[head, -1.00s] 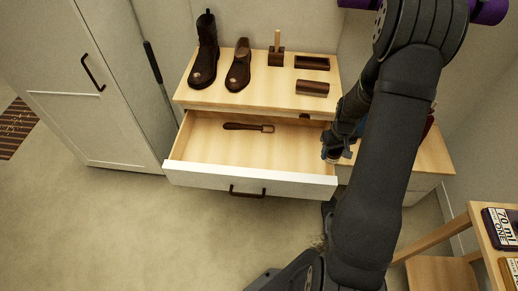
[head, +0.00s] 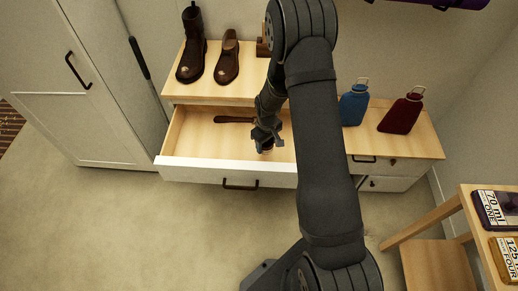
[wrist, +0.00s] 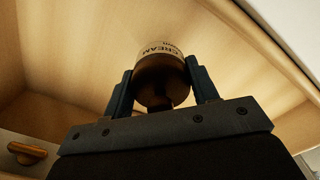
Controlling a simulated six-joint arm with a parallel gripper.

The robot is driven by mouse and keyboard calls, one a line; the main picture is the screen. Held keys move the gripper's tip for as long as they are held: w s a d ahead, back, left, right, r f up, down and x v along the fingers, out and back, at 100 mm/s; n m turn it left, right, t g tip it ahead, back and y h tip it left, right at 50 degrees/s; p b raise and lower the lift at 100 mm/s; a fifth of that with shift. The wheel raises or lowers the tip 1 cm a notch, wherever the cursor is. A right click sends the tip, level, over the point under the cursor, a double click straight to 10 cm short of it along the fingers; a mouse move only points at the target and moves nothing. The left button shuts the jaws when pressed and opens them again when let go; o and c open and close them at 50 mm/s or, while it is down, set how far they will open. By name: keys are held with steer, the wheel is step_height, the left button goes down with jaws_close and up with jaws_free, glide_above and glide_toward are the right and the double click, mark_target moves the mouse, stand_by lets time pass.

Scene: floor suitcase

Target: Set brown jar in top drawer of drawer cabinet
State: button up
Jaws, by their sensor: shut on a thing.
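The drawer cabinet's top drawer (head: 195,174) is pulled open, and its pale wooden inside shows. My gripper (head: 266,141) is over the right part of this open drawer. It is shut on the brown jar (wrist: 162,82), which has a dark brown body and a pale label reading "CREAM" in the wrist view. The jar sits between both fingers, with the wooden drawer behind it. In the head view, the jar is small and mostly hidden by my gripper. I cannot tell whether the jar touches the drawer floor.
A brown wooden-handled tool (head: 233,120) lies at the back of the drawer. A boot (head: 191,48) and a shoe (head: 227,58) stand on the cabinet top. A blue flask (head: 353,106) and a dark red flask (head: 401,115) stand on the right. The drawer's left part is clear.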

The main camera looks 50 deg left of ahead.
steer(key=shift+s+a+f, duration=0.3)
steer(key=shift+a+f, duration=0.1)
steer(key=shift+a, duration=0.15)
steer(key=shift+s+a+f, duration=0.3)
steer(key=shift+a+f, duration=0.05)
steer(key=shift+a, duration=0.2)
steer(key=shift+f, duration=2)
steer(key=shift+f, duration=0.15)
steer(key=o, duration=1.3)
step_height(320, 180, up, 12)
steer(key=shift+r, duration=0.15)
